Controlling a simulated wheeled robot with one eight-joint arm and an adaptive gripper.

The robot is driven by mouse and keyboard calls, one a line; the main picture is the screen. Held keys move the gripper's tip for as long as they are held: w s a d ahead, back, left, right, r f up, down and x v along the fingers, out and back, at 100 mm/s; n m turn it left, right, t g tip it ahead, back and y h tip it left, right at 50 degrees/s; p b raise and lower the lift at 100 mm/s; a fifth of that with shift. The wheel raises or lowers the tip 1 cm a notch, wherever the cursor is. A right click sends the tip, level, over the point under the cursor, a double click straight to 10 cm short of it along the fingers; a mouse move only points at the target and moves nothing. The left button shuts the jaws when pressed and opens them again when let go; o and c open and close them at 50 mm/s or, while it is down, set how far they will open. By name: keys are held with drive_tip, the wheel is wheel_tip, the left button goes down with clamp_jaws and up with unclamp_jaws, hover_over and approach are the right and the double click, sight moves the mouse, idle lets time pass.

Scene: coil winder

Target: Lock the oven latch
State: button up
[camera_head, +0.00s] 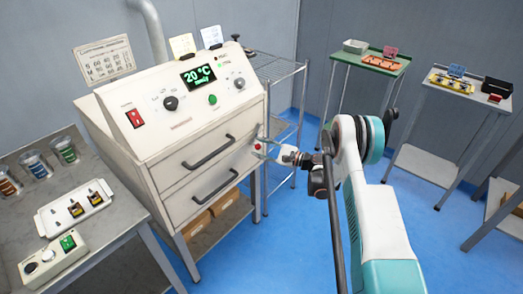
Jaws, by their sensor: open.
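The oven (190,150) is a cream cabinet with a sloped control panel, a green display reading 20 °C and two front drawers with dark handles. A small red part (258,146), which looks like the latch, shows at the right edge of the oven front, level with the upper drawer. My gripper (260,149) is open at that edge, with its fingers pointing left on either side of the red part. I cannot tell whether they touch it. The fingers partly hide the latch, and its position is unclear.
A grey bench (105,240) at left holds a white tray (48,222), a button box (52,258) and several cups. A wire rack (272,70) stands behind the oven's right side. Two small tables stand at back right. Blue floor lies open between.

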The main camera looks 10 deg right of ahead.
drive_tip(key=shift+c, duration=0.3)
clamp_jaws()
drive_tip(key=shift+w+d+f+n+g+h, duration=0.1)
drive_tip(key=shift+w+d+n+h, duration=0.2)
drive_tip(key=shift+n, duration=0.75)
drive_tip(key=shift+w+d+f+n+g+h, duration=0.15)
drive_tip(key=shift+d+n+h, duration=0.15)
drive_tip(key=shift+n, duration=0.8)
drive_tip(key=shift+w+d+n+g+h, duration=0.1)
drive_tip(key=shift+w+d+n+h, duration=0.25)
drive_tip(key=shift+n, duration=0.7)
drive_tip(key=shift+s, duration=0.1)
